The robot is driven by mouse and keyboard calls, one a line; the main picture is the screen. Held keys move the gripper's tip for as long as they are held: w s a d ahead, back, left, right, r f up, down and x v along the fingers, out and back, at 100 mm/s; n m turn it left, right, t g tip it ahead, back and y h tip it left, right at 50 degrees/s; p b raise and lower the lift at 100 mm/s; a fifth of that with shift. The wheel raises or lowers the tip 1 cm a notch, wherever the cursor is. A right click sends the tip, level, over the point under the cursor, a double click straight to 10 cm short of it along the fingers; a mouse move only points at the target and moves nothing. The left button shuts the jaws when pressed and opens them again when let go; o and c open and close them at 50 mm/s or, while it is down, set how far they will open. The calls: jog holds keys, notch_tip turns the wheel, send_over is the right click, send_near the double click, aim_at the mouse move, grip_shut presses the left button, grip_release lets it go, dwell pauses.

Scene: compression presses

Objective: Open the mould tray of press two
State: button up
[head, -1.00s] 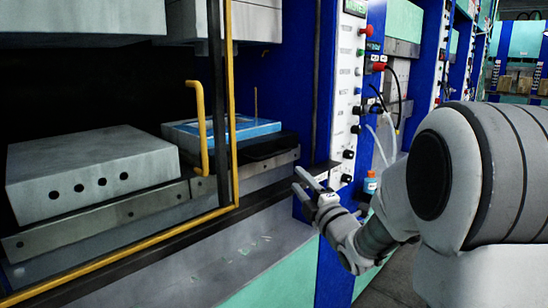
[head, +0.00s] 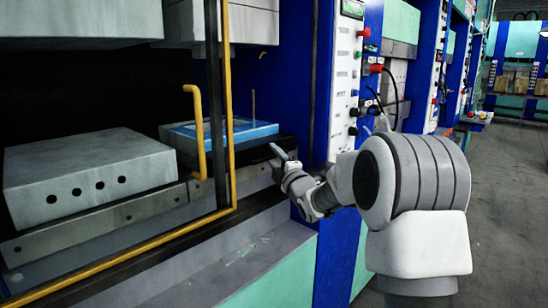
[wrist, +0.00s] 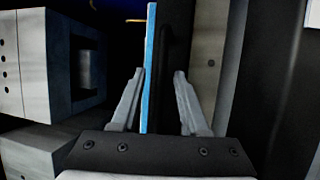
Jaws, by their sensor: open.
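The mould tray (head: 185,134) is a grey block with a blue frame on top, inside the press to the right of a larger grey block. A black part like a handle (head: 255,143) sticks out at its right. My gripper (head: 280,157) is at the tray's right front end, at about its height. In the wrist view my gripper (wrist: 159,72) is open. A thin blue edge (wrist: 150,45) and a dark bar (wrist: 166,40) show between its fingers, the blue edge nearer the left finger. I cannot tell whether either finger touches. No readable number marks the press.
A yellow bent rail (head: 228,130) and a black upright stand before the press opening. A large grey block with holes (head: 85,175) sits left of the tray. A control panel (head: 345,85) with knobs is on the blue column. Floor (head: 495,200) is clear at right.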

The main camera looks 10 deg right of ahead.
jog(key=shift+c, duration=0.2)
grip_shut()
dwell(1.3)
